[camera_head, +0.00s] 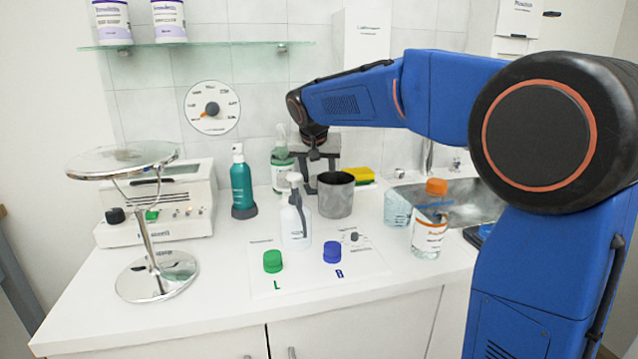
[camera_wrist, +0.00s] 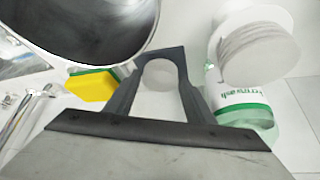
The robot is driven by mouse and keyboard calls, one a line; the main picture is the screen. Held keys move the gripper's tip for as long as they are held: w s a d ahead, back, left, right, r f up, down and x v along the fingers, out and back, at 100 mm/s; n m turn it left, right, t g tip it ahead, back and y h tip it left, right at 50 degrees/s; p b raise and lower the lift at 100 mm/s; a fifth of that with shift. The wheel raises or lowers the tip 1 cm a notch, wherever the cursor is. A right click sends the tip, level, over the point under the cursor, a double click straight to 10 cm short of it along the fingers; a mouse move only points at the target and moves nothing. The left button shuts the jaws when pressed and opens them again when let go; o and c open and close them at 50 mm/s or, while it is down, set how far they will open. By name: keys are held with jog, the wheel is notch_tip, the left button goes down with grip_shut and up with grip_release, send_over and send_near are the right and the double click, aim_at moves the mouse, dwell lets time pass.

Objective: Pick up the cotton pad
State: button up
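In the wrist view a pale round disc, seemingly the cotton pad (camera_wrist: 160,76), shows between the dark fingers of my gripper (camera_wrist: 158,58). It looks flat on the white counter; I cannot tell whether the fingers touch it. In the head view my gripper (camera_head: 317,180) points down at the back of the counter, behind the grey metal cup (camera_head: 335,198). Its fingers appear apart, with a gap between them. The pad cannot be made out in the head view.
A green-labelled bottle (camera_head: 283,172) stands close left of my gripper, with the cup in front. A yellow-green sponge (camera_head: 359,175) lies right. A white spray bottle (camera_head: 295,224), teal bottle (camera_head: 242,184) and orange-capped bottle (camera_head: 429,232) stand nearby.

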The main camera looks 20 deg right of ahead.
jog(key=c, duration=0.6)
jog(key=shift+r, duration=0.1)
notch_tip(320, 180, up, 10)
jog(key=shift+f, duration=0.1)
jog(key=o, duration=0.4)
jog(key=c, duration=0.3)
